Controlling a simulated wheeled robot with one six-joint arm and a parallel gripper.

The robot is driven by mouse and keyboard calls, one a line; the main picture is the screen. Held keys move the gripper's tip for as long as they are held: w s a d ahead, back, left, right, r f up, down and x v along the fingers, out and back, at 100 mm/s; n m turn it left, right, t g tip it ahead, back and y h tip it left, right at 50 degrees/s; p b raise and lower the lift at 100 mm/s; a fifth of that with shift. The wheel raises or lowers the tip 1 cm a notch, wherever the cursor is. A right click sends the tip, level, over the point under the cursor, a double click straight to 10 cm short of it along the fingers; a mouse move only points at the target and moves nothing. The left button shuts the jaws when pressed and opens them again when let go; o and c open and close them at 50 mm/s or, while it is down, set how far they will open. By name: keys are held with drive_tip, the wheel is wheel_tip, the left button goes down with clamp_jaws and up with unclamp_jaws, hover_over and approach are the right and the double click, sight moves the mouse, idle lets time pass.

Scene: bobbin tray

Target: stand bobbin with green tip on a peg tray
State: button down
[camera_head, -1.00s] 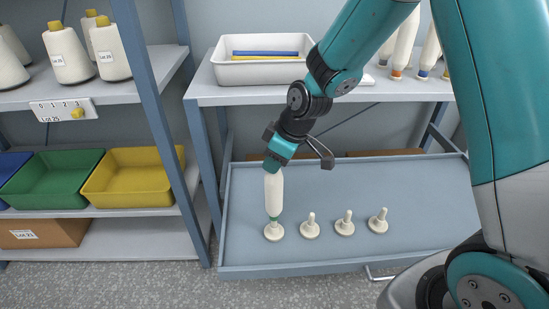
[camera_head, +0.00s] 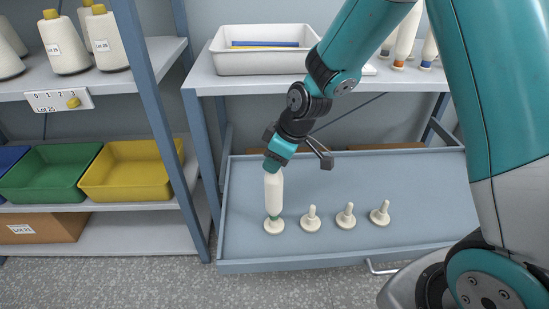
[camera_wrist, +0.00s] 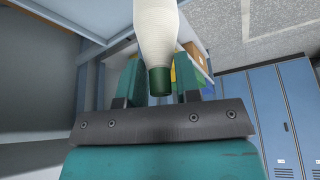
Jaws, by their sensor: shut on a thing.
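The blue-grey peg tray (camera_head: 400,170) holds a row of cream pegs. The bobbin's lower end is at the leftmost peg (camera_head: 274,227) and hides its upper part; I cannot tell if it is fully seated. The other pegs (camera_head: 311,218) are bare.
A white bin (camera_head: 262,63) and several bobbins (camera_head: 403,45) with coloured bands stand on the shelf above the tray. A blue post (camera_head: 160,120) and a rack with green (camera_head: 50,175) and yellow (camera_head: 125,175) bins are left. The tray's right part is clear.

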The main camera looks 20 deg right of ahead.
drive_tip(key=shift+f, duration=0.35)
drive_tip(key=c, duration=0.8)
unclamp_jaws()
drive_tip(key=shift+o, duration=0.2)
drive_tip(key=p+v, duration=0.2)
drive_tip(key=v, duration=1.5)
drive_tip(key=shift+r, duration=0.2)
